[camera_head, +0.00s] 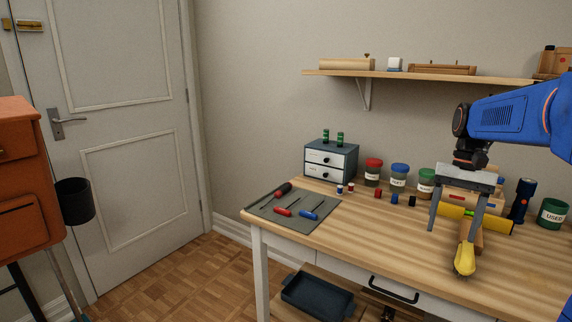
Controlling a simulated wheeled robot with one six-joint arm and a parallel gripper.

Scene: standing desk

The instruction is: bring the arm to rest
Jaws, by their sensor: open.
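My blue arm (515,115) reaches in from the right edge above the desk (375,235). My gripper (452,234) points down with its two grey fingers spread apart, and nothing shows held between them. A yellow bar (496,224) lies across behind the right finger. I cannot tell whether a fingertip touches either one.
A shelf (430,76) runs along the wall above the desk. Jars, including a red-lidded jar (373,172), a flashlight (521,200) and a green can (552,213) stand behind. A drawer box (331,160) and a grey mat (310,228) with screwdrivers are left. The front middle is bare.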

